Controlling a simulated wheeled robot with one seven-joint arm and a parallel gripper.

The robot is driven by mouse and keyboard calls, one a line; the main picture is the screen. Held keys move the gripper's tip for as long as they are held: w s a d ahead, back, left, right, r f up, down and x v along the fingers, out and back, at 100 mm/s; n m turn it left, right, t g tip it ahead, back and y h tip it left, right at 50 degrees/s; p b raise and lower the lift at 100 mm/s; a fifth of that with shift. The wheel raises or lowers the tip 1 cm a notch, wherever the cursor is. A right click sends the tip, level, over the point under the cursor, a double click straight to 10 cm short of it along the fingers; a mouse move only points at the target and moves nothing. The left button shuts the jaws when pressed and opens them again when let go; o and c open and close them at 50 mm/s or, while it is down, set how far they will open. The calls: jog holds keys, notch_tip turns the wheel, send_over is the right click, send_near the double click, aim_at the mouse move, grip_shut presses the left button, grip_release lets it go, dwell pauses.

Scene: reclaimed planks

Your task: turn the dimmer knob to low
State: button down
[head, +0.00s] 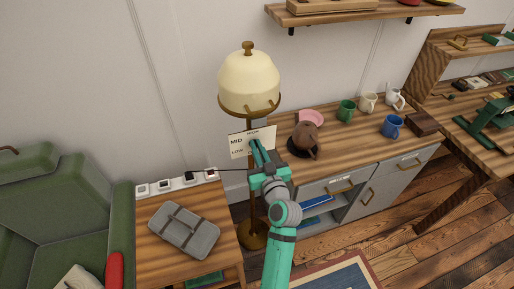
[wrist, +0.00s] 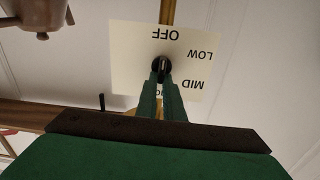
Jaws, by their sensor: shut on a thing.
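The dimmer plate (head: 238,148) is a cream card on the pole of a standing lamp (head: 249,88), with MID and LOW readable on its left part. In the wrist view the plate (wrist: 126,45) appears upside down, with OFF, LOW and MID legible and another label mostly hidden behind my fingers. The dark round dimmer knob (wrist: 161,63) sits at the plate's middle. My gripper (wrist: 162,74) is shut on the knob, and it also shows in the head view (head: 257,146), where it covers the knob. I cannot tell which label the knob points to.
A side table (head: 158,248) with a grey case (head: 184,230) and a power strip (head: 177,184) stands left of the lamp. A cabinet to the right holds a brown pot (head: 306,137) and several mugs. A green armchair (head: 55,195) is at far left.

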jog(key=shift+d, duration=0.1)
jog(key=m, duration=0.3)
jog(key=d+m, duration=0.1)
jog(key=m, duration=0.3)
jog(key=f+m, duration=0.1)
jog(key=m, duration=0.3)
jog(key=shift+w+d, duration=0.15)
jog(key=shift+d, duration=0.05)
jog(key=shift+m, duration=0.3)
jog(key=c, duration=1.9)
grip_release()
jog(key=shift+o, duration=0.2)
jog(key=v, duration=1)
jog(key=shift+s, duration=0.4)
jog(key=shift+d, duration=0.1)
